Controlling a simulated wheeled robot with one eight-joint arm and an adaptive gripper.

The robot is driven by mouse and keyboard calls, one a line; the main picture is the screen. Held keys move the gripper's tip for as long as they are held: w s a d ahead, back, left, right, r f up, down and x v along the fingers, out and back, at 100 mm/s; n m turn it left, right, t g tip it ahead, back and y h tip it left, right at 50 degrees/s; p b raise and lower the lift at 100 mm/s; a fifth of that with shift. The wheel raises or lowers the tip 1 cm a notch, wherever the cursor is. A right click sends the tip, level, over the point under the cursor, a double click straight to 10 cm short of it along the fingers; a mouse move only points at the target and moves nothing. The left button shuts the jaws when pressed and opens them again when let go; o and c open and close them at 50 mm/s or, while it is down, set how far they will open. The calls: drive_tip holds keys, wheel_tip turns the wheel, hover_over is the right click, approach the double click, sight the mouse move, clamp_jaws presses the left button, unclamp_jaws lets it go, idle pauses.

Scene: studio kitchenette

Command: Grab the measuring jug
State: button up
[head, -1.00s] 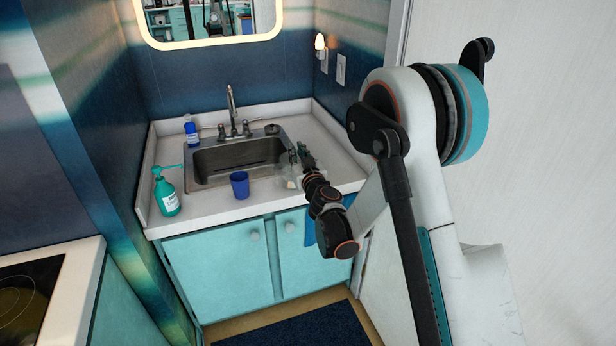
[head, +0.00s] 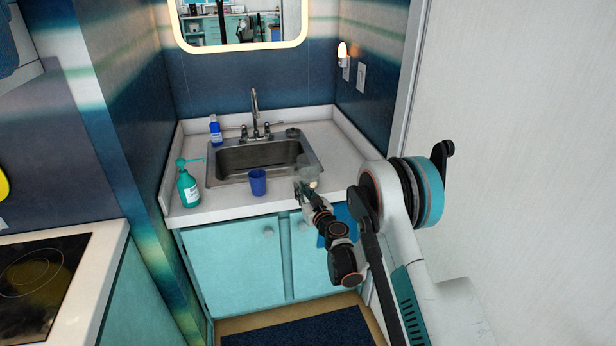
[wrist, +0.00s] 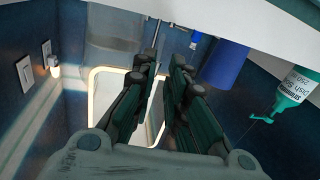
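The measuring jug (head: 309,173) is a clear, see-through vessel on the counter's front right, beside the sink; its outline is faint. In the wrist view a pale see-through shape at the upper left looks like the jug (wrist: 112,32). My gripper (head: 299,188) is at the counter's front edge, just in front and slightly left of the jug in the head view. In the wrist view my gripper (wrist: 160,68) has its two dark fingers apart with an empty gap between them. The jug appears outside that gap, to the left.
A blue cup (head: 258,183) stands left of the gripper on the counter (head: 222,206). A green soap pump bottle (head: 188,188) is at the front left, and a blue bottle (head: 215,131) behind the sink (head: 240,160). A wall borders the counter's right side.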

sight(294, 181)
drive_tip(key=b+x, duration=0.2)
drive_tip(key=x, duration=0.4)
drive_tip(key=shift+w+f+b, duration=0.15)
drive_tip(key=shift+w+b, duration=0.05)
drive_tip(key=shift+b, duration=0.1)
drive_tip(key=shift+w+a, duration=0.2)
drive_tip(key=shift+w, duration=0.15)
clamp_jaws()
drive_tip(key=shift+r, duration=0.35)
